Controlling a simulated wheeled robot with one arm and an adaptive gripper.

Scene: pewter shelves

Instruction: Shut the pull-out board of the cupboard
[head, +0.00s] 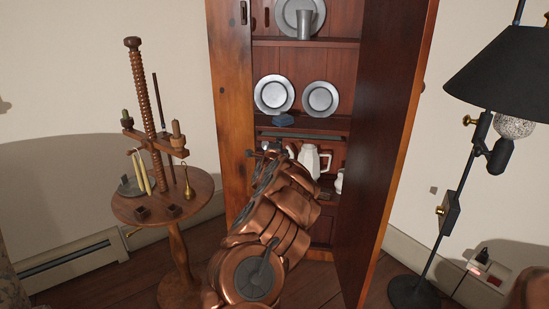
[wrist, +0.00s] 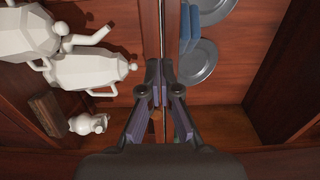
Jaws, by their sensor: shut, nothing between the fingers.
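The tall reddish-brown cupboard (head: 232,110) stands open in the head view. Its pull-out board (head: 318,134) shows as a thin dark strip under the plate shelf, partly hidden by my arm. In the wrist view, which is turned sideways, the board's edge (wrist: 172,28) runs upright between the plates and the white pots. My gripper (wrist: 160,72) is shut and empty, with its fingers at the line of that edge. I cannot tell whether they touch it. In the head view my gripper (head: 264,152) is at the cupboard opening, largely hidden behind my arm.
The open door (head: 384,130) stands on the right. White pots (head: 310,160) sit below the board, close to my gripper. Pewter plates (head: 274,94) and a blue object (head: 283,120) are above. A round candle stand (head: 165,195) is left, a black lamp (head: 505,70) right.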

